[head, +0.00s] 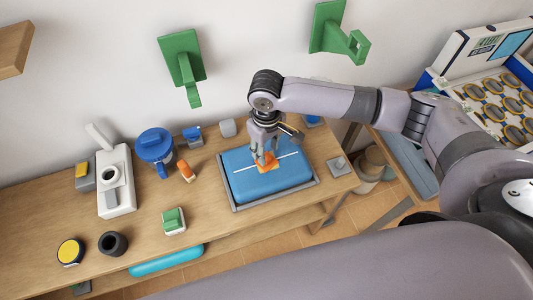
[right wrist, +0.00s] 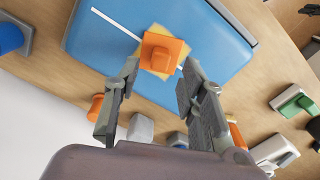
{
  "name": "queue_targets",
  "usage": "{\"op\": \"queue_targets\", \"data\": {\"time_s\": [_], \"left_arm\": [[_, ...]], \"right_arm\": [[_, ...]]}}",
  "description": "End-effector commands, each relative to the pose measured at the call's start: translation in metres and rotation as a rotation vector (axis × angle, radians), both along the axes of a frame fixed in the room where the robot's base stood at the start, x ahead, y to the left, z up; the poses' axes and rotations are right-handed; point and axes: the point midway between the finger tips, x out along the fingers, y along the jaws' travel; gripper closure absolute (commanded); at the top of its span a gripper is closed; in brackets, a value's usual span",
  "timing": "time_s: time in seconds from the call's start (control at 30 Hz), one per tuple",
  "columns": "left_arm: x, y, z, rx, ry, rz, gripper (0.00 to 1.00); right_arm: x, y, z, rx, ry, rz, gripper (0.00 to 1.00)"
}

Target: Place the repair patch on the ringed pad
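An orange square patch with a raised orange grip (right wrist: 160,55) lies on the blue pad (right wrist: 110,40), over a pale yellow piece (right wrist: 150,35) and across a white line. The patch also shows in the head view (head: 266,165). The blue pad (head: 290,178) sits in a grey tray (head: 240,207). My right gripper (head: 264,156) points down just above the patch. In the right wrist view its fingers (right wrist: 161,70) are apart on either side of the grip, with no clear contact. I cannot make out a distinct ring on the pad. My left gripper is not in view.
A blue-lidded jug (head: 156,147), an orange item (head: 186,171), a white device (head: 115,182), a green block (head: 174,220), a dark cup (head: 113,243) and a yellow disc (head: 70,251) stand left on the wooden table. Green brackets (head: 182,62) hang on the wall above.

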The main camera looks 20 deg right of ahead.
Motion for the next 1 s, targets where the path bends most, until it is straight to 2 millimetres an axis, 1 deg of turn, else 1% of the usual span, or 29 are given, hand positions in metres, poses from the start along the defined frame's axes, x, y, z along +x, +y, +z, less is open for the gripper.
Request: {"op": "queue_targets", "data": {"time_s": [0.1, 0.2, 0.3, 0.4, 0.5, 0.6, 1.0], "left_arm": [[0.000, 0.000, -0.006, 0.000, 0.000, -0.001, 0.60], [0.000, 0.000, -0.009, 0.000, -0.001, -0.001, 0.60], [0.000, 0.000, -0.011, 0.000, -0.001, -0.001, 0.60], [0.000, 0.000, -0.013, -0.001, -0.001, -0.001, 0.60], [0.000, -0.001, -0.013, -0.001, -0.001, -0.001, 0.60], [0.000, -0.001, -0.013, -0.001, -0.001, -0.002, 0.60], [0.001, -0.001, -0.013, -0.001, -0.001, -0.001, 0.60]], "right_arm": [[0.001, 0.001, 0.027, 0.003, -0.005, 0.002, 0.62], [0.001, 0.001, 0.048, 0.003, -0.004, 0.002, 0.62], [0.001, 0.001, 0.065, 0.003, -0.003, 0.002, 0.62], [0.001, 0.001, 0.078, 0.002, -0.002, 0.001, 0.62], [0.000, 0.001, 0.085, 0.002, 0.000, 0.001, 0.62], [0.000, 0.001, 0.088, 0.002, 0.001, 0.001, 0.62], [0.000, 0.001, 0.088, 0.001, 0.000, 0.001, 0.62]]}}
